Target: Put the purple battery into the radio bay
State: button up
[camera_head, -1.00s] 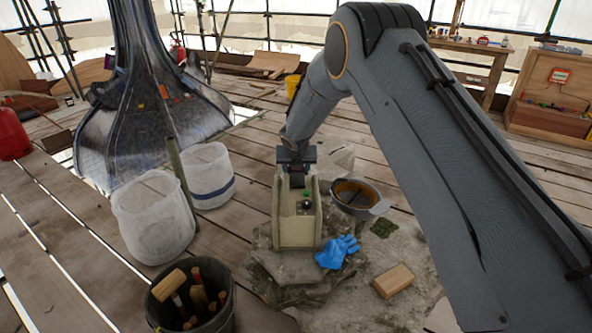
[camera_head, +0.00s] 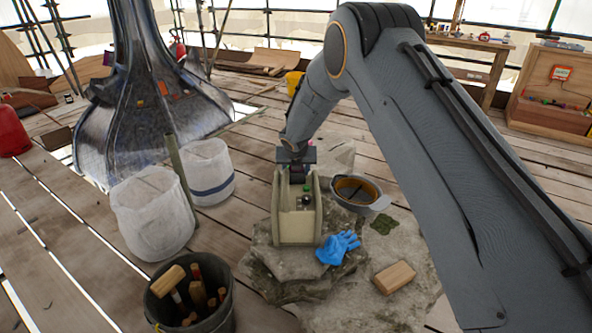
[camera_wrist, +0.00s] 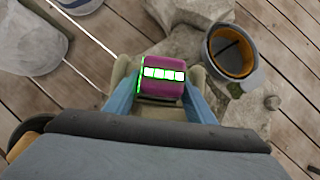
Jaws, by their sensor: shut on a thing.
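The purple battery (camera_wrist: 162,88) shows in the wrist view, with a lit row of green-edged white bars on its face. My gripper (camera_wrist: 160,92) is shut on it, one blue finger on each side. In the head view my gripper (camera_head: 297,177) points down at the far end of a beige, open-topped box (camera_head: 296,230), which appears to be the radio. A green part (camera_head: 306,189) and a dark knob (camera_head: 305,200) show inside the box. The battery lies over or between the box's far walls; I cannot tell how deep. The bay itself is hidden beneath it.
The box stands on a rough stone slab (camera_head: 350,300). A blue glove (camera_head: 338,247) lies beside it, with a wooden block (camera_head: 394,278) to the right. White buckets (camera_head: 150,225) and a tool pail (camera_head: 215,318) stand left.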

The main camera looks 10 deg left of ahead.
jog(key=shift+f+b, duration=0.4)
jog(key=shift+f, duration=0.35)
jog(key=o, duration=1.4)
jog(key=shift+p+v, duration=0.35)
jog(key=shift+v, duration=3.6)
jog(key=shift+r, duration=0.1)
